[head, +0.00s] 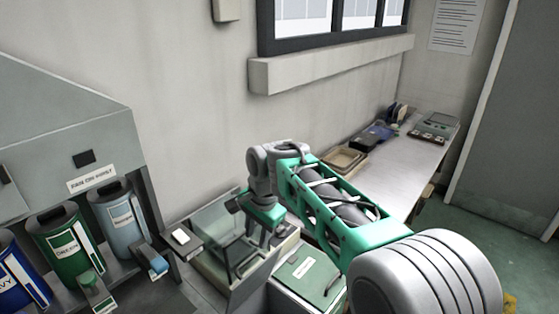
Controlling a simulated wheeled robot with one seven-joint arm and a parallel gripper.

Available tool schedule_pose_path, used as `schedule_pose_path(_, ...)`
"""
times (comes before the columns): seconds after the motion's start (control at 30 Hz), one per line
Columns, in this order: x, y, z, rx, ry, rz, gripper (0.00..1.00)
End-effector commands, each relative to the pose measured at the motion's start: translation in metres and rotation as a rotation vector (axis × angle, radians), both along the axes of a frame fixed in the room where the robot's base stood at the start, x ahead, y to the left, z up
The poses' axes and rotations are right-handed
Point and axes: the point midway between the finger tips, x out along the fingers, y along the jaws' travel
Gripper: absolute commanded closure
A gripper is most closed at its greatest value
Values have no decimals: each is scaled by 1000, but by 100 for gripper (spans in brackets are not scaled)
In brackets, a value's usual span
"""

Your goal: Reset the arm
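My arm reaches from the lower right of the head view toward the middle, with a green and grey forearm. My gripper (265,238) hangs at its end and points down. It is over or in front of an open grey-green box with clear panels (222,262), and I cannot tell whether it touches the box. The fingers are small and partly lost against the things behind them, so their opening is unclear. I see nothing clearly held.
A green-lidded box (308,272) stands right of the gripper. Blue, green and grey canisters (122,222) stand in a cabinet at left. A long bench (408,165) at right holds a tray (344,159) and a device (434,127). The wall is close behind.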

Motion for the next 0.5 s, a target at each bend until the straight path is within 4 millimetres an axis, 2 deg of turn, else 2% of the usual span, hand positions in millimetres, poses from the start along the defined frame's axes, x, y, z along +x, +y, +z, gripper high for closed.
schedule_pose_path(0.13,-22,-80,18,-27,-94,105,67)
schedule_pose_path(0.23,-54,-142,20,-76,-171,210,67)
schedule_pose_path(0.3,-81,-181,15,-123,-220,286,67)
schedule_pose_path(0.4,-121,-226,-2,-197,-271,385,67)
schedule_pose_path(0.5,-151,-254,-19,-259,-300,462,67)
